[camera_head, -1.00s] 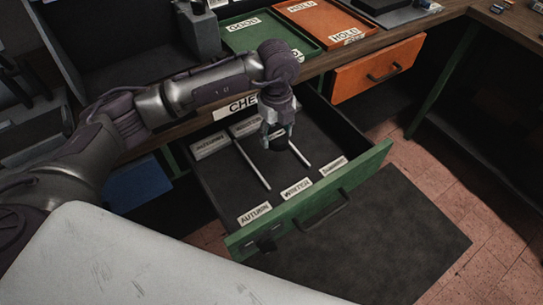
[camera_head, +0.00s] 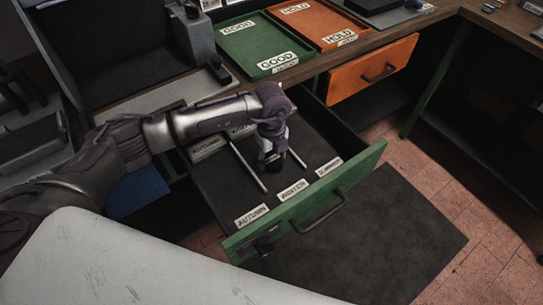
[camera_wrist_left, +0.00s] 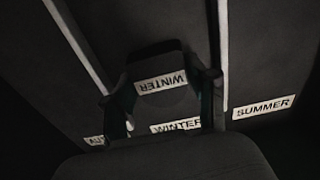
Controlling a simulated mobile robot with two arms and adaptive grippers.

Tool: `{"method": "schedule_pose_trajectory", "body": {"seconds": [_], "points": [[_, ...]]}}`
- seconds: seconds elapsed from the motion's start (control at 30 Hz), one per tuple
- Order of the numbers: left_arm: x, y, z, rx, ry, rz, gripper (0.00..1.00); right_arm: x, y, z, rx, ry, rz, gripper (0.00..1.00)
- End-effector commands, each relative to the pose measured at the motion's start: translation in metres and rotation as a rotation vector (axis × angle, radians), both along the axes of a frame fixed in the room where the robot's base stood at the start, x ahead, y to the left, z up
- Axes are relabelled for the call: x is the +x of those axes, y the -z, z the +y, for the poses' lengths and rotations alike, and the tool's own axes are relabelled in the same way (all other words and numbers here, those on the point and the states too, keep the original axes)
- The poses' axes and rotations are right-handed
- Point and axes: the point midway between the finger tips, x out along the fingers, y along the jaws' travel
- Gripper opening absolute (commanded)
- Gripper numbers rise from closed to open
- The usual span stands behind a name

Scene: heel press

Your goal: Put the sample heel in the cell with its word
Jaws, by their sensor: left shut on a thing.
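My left gripper (camera_head: 272,161) is shut on the dark sample heel (camera_wrist_left: 155,64), which bears a WINTER label, upside down in the left wrist view. In the head view the gripper points down into the open green-fronted drawer (camera_head: 350,184), over the middle cell. The heel lies between the two pale dividers (camera_head: 249,166), in line with the cell's WINTER label (camera_head: 292,190). I cannot tell whether it touches the drawer floor. The AUTUMN label (camera_head: 251,215) marks the left cell and the SUMMER label (camera_head: 329,168) the right. My right gripper is not in view.
Label-bearing blocks (camera_head: 207,148) sit at the back of the drawer, partly behind my arm. On the bench behind stand a green GOOD tray (camera_head: 243,40) and an orange HOLD tray (camera_head: 325,20). An orange drawer (camera_head: 372,70) juts out at the right.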

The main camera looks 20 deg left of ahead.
Motion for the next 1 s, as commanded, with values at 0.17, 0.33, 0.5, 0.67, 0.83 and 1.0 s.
{"method": "schedule_pose_trajectory", "body": {"seconds": [0.17,0.33,0.5,0.67,0.83,1.0], "points": [[0.0,0.002,0.0,0.0,0.0,0.0,0.79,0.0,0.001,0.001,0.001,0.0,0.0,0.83],[0.0,0.001,0.0,0.0,0.0,0.0,0.83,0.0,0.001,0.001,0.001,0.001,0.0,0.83],[0.0,0.0,0.0,0.0,0.0,0.0,0.83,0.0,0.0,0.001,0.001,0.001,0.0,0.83],[0.001,-0.013,0.0,0.0,0.001,-0.003,0.83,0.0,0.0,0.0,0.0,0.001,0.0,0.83],[0.001,-0.048,0.0,-0.001,0.001,-0.006,0.83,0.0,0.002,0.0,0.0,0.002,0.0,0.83],[0.001,-0.084,0.0,-0.001,0.001,-0.004,0.83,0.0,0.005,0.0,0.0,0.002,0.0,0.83]]}}
